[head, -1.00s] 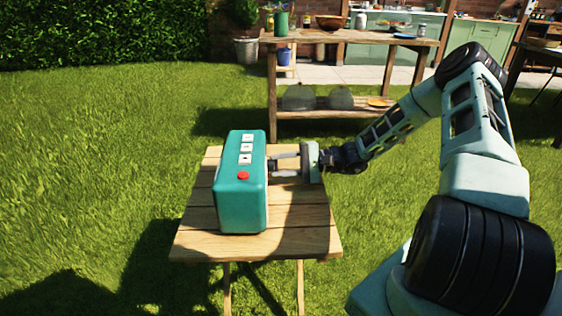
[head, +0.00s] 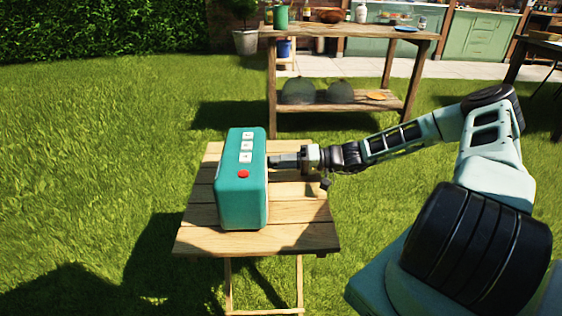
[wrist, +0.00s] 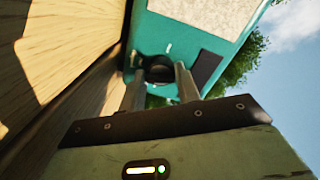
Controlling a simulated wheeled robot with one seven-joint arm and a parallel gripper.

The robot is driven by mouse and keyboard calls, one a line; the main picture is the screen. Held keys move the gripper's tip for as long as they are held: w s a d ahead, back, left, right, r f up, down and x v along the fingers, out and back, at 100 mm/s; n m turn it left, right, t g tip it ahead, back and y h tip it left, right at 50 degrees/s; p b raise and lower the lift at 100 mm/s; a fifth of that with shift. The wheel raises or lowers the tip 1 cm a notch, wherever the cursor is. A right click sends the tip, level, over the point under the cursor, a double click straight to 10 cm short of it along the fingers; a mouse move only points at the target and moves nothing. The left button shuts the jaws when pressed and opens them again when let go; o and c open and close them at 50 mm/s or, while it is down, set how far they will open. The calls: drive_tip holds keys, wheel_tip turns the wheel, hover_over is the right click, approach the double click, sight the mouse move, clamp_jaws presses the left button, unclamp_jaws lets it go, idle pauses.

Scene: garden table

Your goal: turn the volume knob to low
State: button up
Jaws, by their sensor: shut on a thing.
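A teal radio (head: 240,190) stands upright on a small wooden table (head: 200,240), with several white buttons and one red button (head: 243,174) on its top. In the wrist view its dark round volume knob (wrist: 158,70) sits on the teal face, next to a pale speaker panel (wrist: 205,12). A short white mark (wrist: 168,47) shows beside the knob. My gripper (wrist: 160,80) is shut on the knob, one finger on each side. In the head view my gripper (head: 275,161) meets the radio's right side, where the knob is hidden. I cannot read the knob's pointer.
A wooden workbench (head: 350,32) with pots and bowls stands behind the small table. The table's front and right boards are bare. Grass surrounds it, with a hedge at the back left.

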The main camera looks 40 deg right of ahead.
drive_tip(key=shift+n, duration=0.8)
drive_tip(key=o, duration=0.9)
drive_tip(key=shift+a, duration=0.1)
drive_tip(key=shift+o, duration=0.2)
drive_tip(key=f+p+v, duration=0.1)
drive_tip(key=p+v, duration=0.1)
drive_tip(key=v, duration=1.5)
drive_tip(key=shift+s+r+p, duration=0.25)
drive_tip(key=shift+r+p, duration=0.05)
